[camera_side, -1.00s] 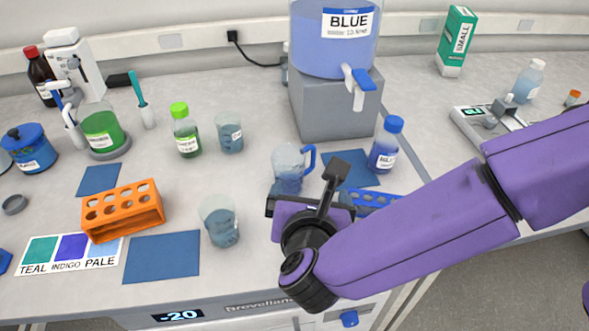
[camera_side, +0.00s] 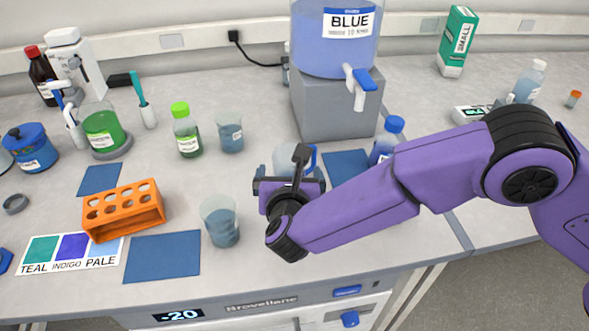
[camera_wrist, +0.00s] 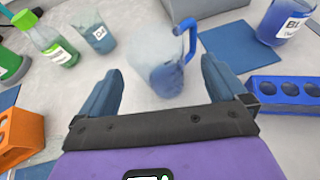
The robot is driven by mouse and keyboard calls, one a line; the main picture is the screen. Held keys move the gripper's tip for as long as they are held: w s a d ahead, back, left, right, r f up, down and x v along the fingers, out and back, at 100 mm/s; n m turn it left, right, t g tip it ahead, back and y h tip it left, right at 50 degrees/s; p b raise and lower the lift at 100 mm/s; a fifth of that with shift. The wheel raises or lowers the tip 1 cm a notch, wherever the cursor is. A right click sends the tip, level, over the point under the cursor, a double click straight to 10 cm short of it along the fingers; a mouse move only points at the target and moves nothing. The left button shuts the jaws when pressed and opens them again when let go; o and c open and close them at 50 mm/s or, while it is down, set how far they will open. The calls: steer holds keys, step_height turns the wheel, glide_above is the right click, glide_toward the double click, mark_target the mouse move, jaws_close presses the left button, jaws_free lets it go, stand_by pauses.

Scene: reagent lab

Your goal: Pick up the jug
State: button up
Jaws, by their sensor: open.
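The jug (camera_wrist: 155,62) is clear with a blue handle and stands upright on the bench. In the wrist view it is just beyond my gripper (camera_wrist: 163,90), roughly in line with the gap between the two fingers, with the handle (camera_wrist: 186,38) toward the right finger. My gripper is open and empty. In the side view my gripper (camera_side: 289,182) is in front of the jug (camera_side: 286,158) and hides its lower part. Only the rim, upper wall and part of the blue handle show there.
Right of the jug are a blue bottle (camera_wrist: 284,22) and a blue rack (camera_wrist: 288,90). A beaker (camera_side: 221,222) stands to the left. A grey block (camera_side: 335,112) with the BLUE tank is behind. An orange rack (camera_side: 122,212) is further left.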

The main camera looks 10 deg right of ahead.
steer(key=shift+f+x, duration=0.2)
steer(key=shift+x, duration=2.7)
steer(key=shift+s, duration=0.1)
steer(key=shift+c, duration=0.4)
steer(key=c, duration=1)
